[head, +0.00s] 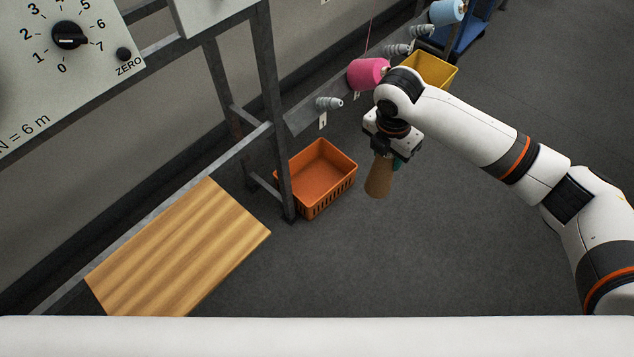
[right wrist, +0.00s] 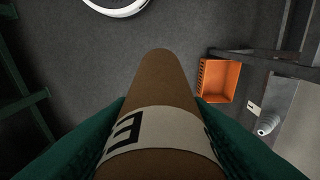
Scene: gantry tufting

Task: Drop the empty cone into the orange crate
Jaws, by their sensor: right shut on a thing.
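The empty cone (head: 379,177) is a bare brown cone, held by my right gripper (head: 391,160) in the head view. In the right wrist view the cone (right wrist: 163,90) points away from the camera, with a white band with dark marking, between the two green fingers. My right gripper is shut on it, in the air to the right of the orange crate (head: 348,190). The crate stands on the floor and looks empty inside; it also shows in the right wrist view (right wrist: 201,80), to the right of the cone. My left gripper is not in view.
A grey metal frame (head: 275,110) stands beside the crate. A rail carries grey spindles (head: 328,103), a pink cone (head: 367,73) and a blue cone (head: 446,12). A yellow crate (head: 447,84) is behind my right arm. A wooden board (head: 185,250) lies at lower left. The floor at right is clear.

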